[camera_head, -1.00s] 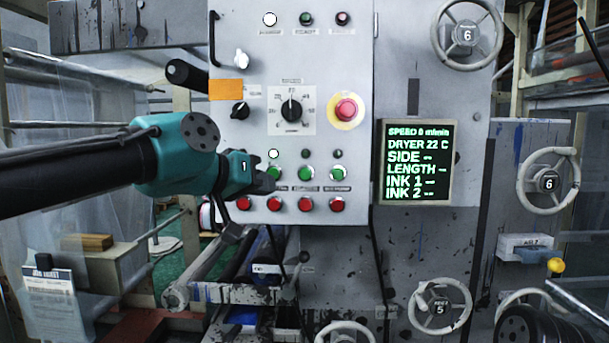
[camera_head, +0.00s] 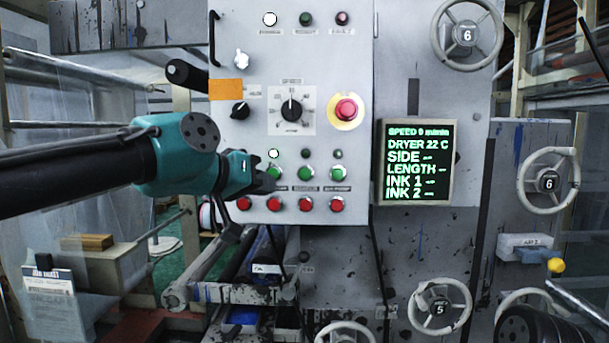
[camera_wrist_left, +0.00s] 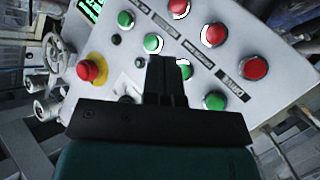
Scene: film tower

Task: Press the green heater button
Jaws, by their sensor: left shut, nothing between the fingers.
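A grey control panel (camera_head: 225,140) carries a row of green buttons above a row of red ones. My left gripper (camera_head: 268,183) is shut and empty, its tips at the left part of the green row. The tips overlap the lower left of one green button (camera_head: 274,172); I cannot tell whether they touch it. In the left wrist view the shut fingers (camera_wrist_left: 166,75) stand beside this green button (camera_wrist_left: 185,70) and partly cover it. Another green button (camera_wrist_left: 214,100) is hidden behind the gripper in the head view.
More green buttons (camera_head: 305,173) lie to the right, with red buttons (camera_head: 305,204) close below. A white lamp (camera_head: 273,153) above the gripper's tips is lit. A red emergency button (camera_head: 346,109) and a display (camera_head: 417,162) reading dryer 22 C are farther right.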

